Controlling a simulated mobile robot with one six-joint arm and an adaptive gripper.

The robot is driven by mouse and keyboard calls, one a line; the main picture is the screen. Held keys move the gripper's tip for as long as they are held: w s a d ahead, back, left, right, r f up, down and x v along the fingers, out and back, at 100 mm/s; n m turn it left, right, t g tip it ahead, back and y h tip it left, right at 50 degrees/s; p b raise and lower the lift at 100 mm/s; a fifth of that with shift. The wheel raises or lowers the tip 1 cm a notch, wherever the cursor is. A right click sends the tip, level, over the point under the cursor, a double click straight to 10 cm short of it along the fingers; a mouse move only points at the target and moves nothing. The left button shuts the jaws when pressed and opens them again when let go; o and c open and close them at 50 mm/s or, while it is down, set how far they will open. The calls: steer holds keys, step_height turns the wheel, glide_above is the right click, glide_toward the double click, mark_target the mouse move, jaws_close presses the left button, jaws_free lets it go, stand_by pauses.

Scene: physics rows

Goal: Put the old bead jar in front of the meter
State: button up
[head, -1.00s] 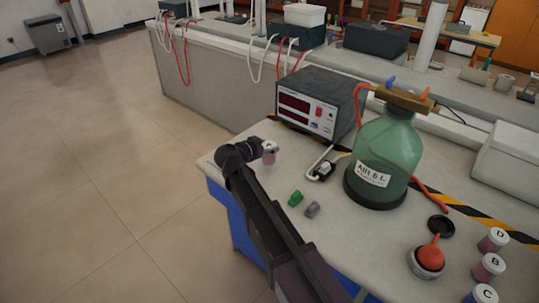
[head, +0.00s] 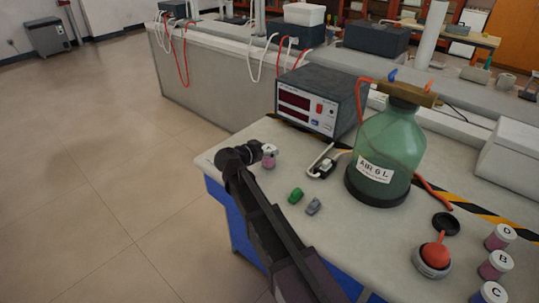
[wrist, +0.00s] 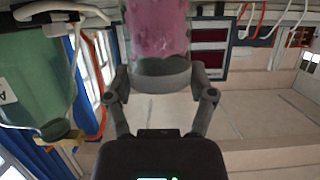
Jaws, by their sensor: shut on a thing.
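The bead jar (head: 269,161), small with pink contents and a pale lid, is at the end of my arm, over the left end of the near bench. My gripper (head: 262,151) is shut on it. In the wrist view the jar (wrist: 156,28) fills the top middle, with my gripper's fingers (wrist: 161,80) on both sides of its grey end. The meter (head: 307,108), a dark box with a pale front panel and red displays, stands behind the jar. Its displays also show behind the jar in the wrist view (wrist: 209,48). I cannot tell whether the jar touches the bench.
A big green bottle (head: 391,145) stands right of the meter. A small switch-like device (head: 322,168), a green piece (head: 296,195) and a grey piece (head: 313,207) lie nearer. Lettered jars D (head: 500,237), B (head: 495,265) and C (head: 489,292) stand at the right.

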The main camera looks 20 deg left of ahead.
steer(key=shift+f, duration=0.25)
steer(key=o, duration=1.1)
steer(key=shift+o, duration=0.2)
steer(key=shift+r, duration=0.15)
steer(key=shift+s+a+r, duration=0.2)
steer(key=shift+s+r, duration=0.05)
steer(key=shift+s, duration=0.3)
steer(key=p+v, duration=0.4)
steer(key=v, duration=0.6)
steer(key=shift+s+a, duration=0.2)
steer(key=shift+s, duration=0.15)
